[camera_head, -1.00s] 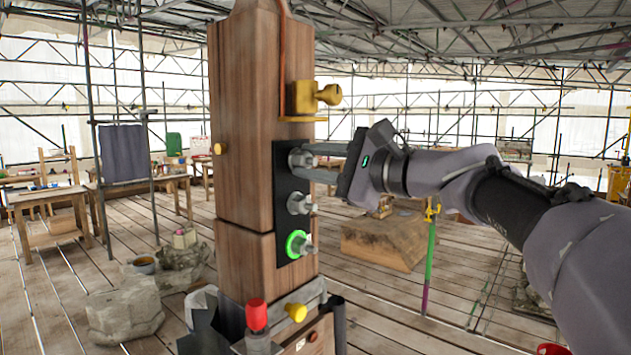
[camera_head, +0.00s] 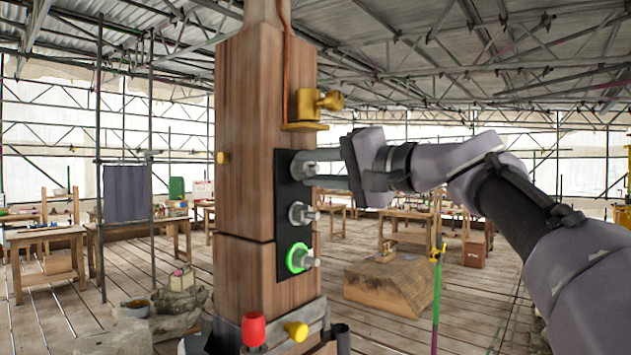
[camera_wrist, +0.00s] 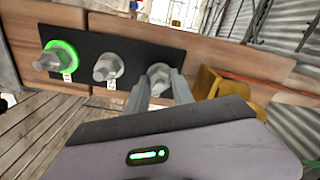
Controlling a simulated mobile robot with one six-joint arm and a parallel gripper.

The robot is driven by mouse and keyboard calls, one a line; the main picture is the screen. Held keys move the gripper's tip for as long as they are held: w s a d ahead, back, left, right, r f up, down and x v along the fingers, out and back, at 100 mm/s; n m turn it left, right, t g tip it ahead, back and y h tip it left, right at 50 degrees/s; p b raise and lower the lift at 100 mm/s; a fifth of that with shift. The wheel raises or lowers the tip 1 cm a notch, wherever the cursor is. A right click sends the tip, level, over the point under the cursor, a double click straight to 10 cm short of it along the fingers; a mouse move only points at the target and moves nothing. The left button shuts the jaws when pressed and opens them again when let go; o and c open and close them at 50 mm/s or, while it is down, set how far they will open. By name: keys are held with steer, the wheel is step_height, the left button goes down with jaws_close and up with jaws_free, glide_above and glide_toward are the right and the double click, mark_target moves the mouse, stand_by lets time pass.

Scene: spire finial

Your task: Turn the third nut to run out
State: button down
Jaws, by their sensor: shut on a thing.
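A black plate (camera_head: 283,208) on the wooden post (camera_head: 245,150) carries three nuts in a column. The top nut (camera_wrist: 159,74) is between the fingers of my gripper (camera_head: 312,170); the fingers are shut on it. The middle nut (camera_head: 301,215) is grey and bare, and also shows in the wrist view (camera_wrist: 108,66). The bottom nut (camera_head: 301,258) has a bright green ring round its base; it is at the left in the wrist view (camera_wrist: 53,58). The fingers reach in from the right and partly hide the top nut. Small white tags by the other nuts are too small to read.
A brass fitting (camera_head: 318,103) with a knob juts from the post just above the top nut. Below the plate are a red-capped part (camera_head: 254,329) and a yellow knob (camera_head: 296,331).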

steer(key=n+b, duration=0.1)
steer(key=n, duration=0.2)
steer(key=shift+f+n+b, duration=0.1)
steer(key=shift+n+b, duration=0.2)
steer(key=shift+b, duration=0.05)
steer(key=shift+n+b, duration=0.6)
steer(key=shift+n, duration=1.2)
steer(key=c, duration=1.1)
jaws_free()
steer(key=b+v, duration=0.1)
steer(key=v, duration=1.6)
steer(key=shift+s, duration=0.2)
